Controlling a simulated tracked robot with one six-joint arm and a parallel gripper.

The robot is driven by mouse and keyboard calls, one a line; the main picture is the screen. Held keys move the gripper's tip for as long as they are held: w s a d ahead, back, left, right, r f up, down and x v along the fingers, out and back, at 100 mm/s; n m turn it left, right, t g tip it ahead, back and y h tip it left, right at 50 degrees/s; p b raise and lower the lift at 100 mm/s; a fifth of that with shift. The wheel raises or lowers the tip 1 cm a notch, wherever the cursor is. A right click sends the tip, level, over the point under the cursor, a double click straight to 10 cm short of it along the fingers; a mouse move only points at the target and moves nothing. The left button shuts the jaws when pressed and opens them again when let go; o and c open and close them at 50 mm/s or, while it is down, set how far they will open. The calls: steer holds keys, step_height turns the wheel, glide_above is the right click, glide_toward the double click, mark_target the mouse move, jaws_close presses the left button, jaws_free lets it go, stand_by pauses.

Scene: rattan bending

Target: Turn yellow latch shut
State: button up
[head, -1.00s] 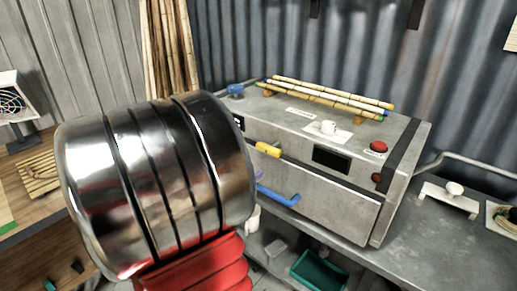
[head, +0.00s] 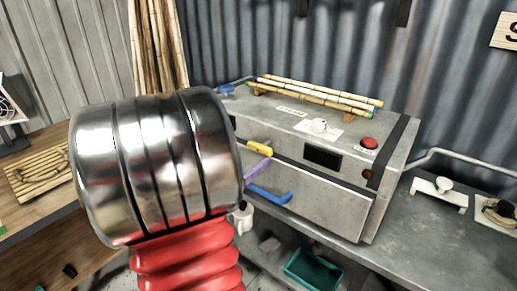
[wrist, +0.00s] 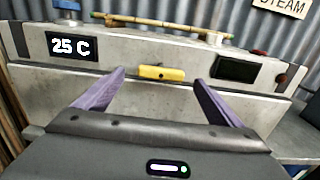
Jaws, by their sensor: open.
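The yellow latch (head: 259,148) is on the front face of the grey metal steam box (head: 335,185), above the box's door and its blue handle (head: 270,194). In the wrist view the latch (wrist: 161,73) lies level, roughly centred beyond my fingertips. My gripper (wrist: 160,92) is open, with its two purple fingers spread left and right of the latch and nothing between them. I cannot tell whether the fingers touch the box front. In the head view, my arm hides most of the gripper; one purple finger shows just below the latch.
Bamboo poles (head: 318,94) rest on top of the box. A red button (head: 369,142) and a white knob (head: 319,126) are also on top. A display (wrist: 74,46) reads 25 C. A teal bin (head: 313,269) sits below. A wooden bench stands at left.

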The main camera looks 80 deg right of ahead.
mark_target(257, 148)
steer(key=shift+x, duration=3.5)
steer(key=shift+c, duration=0.5)
steer(key=c, duration=1)
